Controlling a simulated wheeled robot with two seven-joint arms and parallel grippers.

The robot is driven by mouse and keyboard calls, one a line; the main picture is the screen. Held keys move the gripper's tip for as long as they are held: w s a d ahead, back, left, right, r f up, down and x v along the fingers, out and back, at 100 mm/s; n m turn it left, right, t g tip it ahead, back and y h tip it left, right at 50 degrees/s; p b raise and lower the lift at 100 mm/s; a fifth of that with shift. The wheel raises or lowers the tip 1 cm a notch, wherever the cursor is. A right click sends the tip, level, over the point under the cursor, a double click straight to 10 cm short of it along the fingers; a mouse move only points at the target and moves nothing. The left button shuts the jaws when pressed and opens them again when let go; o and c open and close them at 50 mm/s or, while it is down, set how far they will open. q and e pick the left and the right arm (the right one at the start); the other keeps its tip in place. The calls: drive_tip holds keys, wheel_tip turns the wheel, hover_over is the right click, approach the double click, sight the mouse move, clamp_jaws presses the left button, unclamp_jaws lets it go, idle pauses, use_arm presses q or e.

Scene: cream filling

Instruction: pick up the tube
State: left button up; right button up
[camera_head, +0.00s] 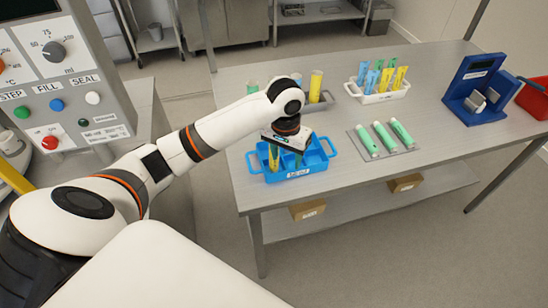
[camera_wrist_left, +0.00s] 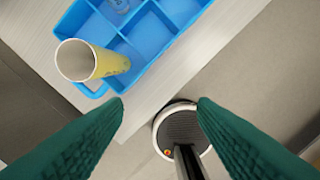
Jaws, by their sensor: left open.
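A blue divided tray (camera_head: 322,165) with a white label stands near the table's front left. A yellow open-topped tube (camera_head: 274,160) stands in it; this tube also shows in the left wrist view (camera_wrist_left: 108,64), tilted in that picture, in a corner compartment. My left gripper (camera_head: 288,157) is over the blue tray. In the left wrist view its green fingers (camera_wrist_left: 160,105) are wide apart with nothing between them. The yellow tube is beyond the fingertips, toward the upper left. Part of the tray is hidden behind my gripper. My right gripper is not in view.
A grey rack (camera_head: 327,101) behind my wrist holds yellow and green tubes. A white caddy (camera_head: 383,97) holds blue, green and yellow tubes. Three green tubes lie on a grey plate (camera_head: 402,150). A blue device (camera_head: 480,90) and red bin (camera_head: 535,98) stand right. A control panel (camera_head: 62,75) is left.

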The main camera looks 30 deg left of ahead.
use_arm(q)
drive_tip(key=w+a+r, duration=0.1)
drive_tip(key=a+r, duration=0.1)
drive_tip(key=w+a+r+n, duration=0.1)
drive_tip(key=r, duration=0.1)
drive_tip(key=w+a+r+n, duration=0.1)
drive_tip(key=a+r, duration=0.1)
drive_tip(key=shift+a+g, duration=0.3)
drive_tip(key=shift+a+n, duration=0.15)
drive_tip(key=shift+n, duration=0.15)
drive_tip(key=p, duration=0.2)
approach(273, 164)
drive_tip(key=shift+w+a+f, duration=0.15)
drive_tip(key=shift+w+f, duration=0.2)
drive_tip(key=shift+w, duration=0.25)
drive_tip(key=shift+f, duration=0.6)
wheel_tip(273, 164, down, 4)
drive_tip(key=shift+w+a+f+p, duration=0.1)
drive_tip(key=shift+f+p, duration=0.1)
drive_tip(key=shift+p, duration=0.6)
drive_tip(key=c, duration=1)
